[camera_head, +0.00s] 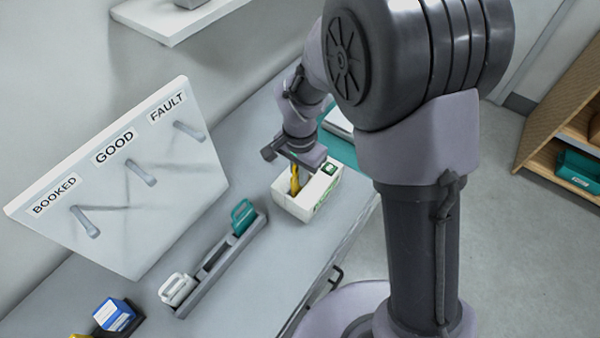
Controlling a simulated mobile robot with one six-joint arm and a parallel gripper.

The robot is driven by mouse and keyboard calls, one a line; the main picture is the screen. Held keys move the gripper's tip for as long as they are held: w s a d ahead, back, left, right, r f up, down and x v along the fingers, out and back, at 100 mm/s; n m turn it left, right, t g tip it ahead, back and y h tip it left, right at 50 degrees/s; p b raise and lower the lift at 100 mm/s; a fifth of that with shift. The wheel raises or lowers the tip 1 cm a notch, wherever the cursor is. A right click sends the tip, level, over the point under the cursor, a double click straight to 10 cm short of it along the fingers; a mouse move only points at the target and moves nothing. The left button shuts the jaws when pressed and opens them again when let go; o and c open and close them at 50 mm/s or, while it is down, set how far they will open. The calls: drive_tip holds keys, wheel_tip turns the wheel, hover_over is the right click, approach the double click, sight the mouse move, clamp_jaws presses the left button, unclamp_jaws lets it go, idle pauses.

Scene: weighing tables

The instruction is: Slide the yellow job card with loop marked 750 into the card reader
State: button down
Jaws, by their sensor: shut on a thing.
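The yellow job card (294,181) shows as a narrow yellow piece below my gripper (297,162). My gripper is shut on it and points down. The card reader (297,207) is a white box with a green mark on top, standing on the grey table. The card's lower part is at the slot in the reader's top; how deep it sits I cannot tell. The marking 750 is not readable here. My arm hides part of the area behind the gripper.
A grey rack (221,265) holds a teal card (243,216) and a white card (177,289). A blue-and-white block (114,314) sits in a dark holder at the front left. A white board (130,195) with pegs labelled BOOKED, GOOD and FAULT stands behind. Bare table lies between rack and reader.

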drive_tip(key=shift+f+b, duration=0.5)
drive_tip(key=shift+f, duration=0.15)
drive_tip(key=c, duration=1.5)
unclamp_jaws()
wheel_tip(320, 180, up, 18)
drive_tip(key=p, duration=0.4)
drive_tip(key=shift+f+p, duration=0.25)
drive_tip(key=shift+p, duration=0.1)
